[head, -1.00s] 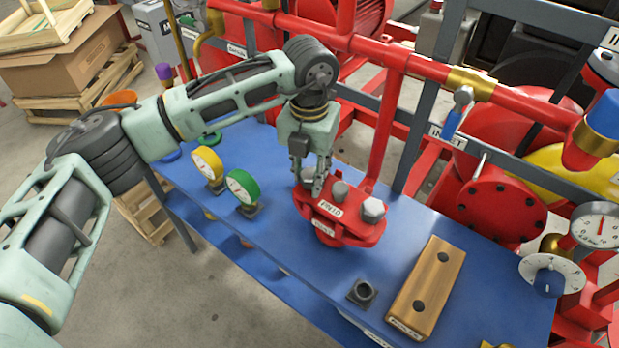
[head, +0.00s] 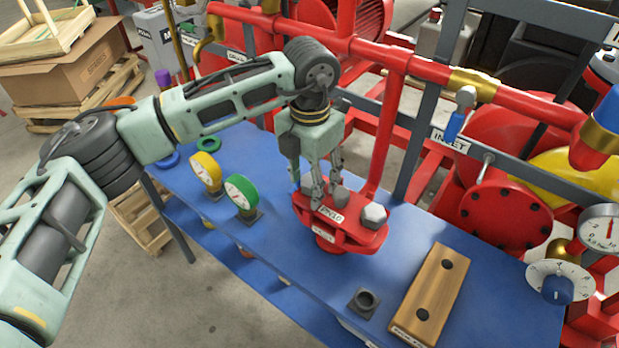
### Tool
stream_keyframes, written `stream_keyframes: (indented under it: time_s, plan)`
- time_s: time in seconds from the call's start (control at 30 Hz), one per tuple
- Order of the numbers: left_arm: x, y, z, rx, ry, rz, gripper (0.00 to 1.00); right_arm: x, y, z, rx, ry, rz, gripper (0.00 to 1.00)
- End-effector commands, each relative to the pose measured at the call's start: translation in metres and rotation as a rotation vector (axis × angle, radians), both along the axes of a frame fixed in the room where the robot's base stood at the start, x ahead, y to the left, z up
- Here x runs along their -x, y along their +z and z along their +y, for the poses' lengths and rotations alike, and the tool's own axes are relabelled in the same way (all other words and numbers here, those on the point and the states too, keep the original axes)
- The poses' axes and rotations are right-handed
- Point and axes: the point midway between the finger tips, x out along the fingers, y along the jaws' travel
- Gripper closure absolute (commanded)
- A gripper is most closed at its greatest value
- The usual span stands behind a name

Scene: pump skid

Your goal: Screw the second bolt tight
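The red flange (head: 349,232), labelled PN10, stands on the blue bench. A grey hex bolt head (head: 374,215) shows clearly at its right end. A second grey head (head: 342,197) sits near its middle, partly behind my gripper. Another grey head (head: 308,184) at the left is mostly covered by the fingers. My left gripper (head: 325,202) points down over the flange between the left and middle heads. Its fingers look spread, but whether they touch or grip a head is hidden. My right gripper is out of view.
A wooden block (head: 432,300) with two holes and a small dark socket (head: 364,302) lie at the bench's front right. A yellow gauge (head: 206,172) and a green gauge (head: 241,191) stand left of the flange. A red pipe (head: 386,135) rises behind it.

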Motion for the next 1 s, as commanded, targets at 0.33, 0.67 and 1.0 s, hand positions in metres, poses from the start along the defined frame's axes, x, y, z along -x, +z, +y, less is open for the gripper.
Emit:
stream_keyframes:
  time_s: [0.33,0.67,1.0]
  plan:
    - [-0.002,0.025,0.000,0.002,0.002,-0.006,0.50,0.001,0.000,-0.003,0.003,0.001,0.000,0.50]
    - [-0.002,0.093,0.000,0.001,0.002,-0.004,0.50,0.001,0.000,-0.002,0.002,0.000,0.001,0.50]
    - [0.000,0.120,0.000,-0.001,0.000,0.001,0.50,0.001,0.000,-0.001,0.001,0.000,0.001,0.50]
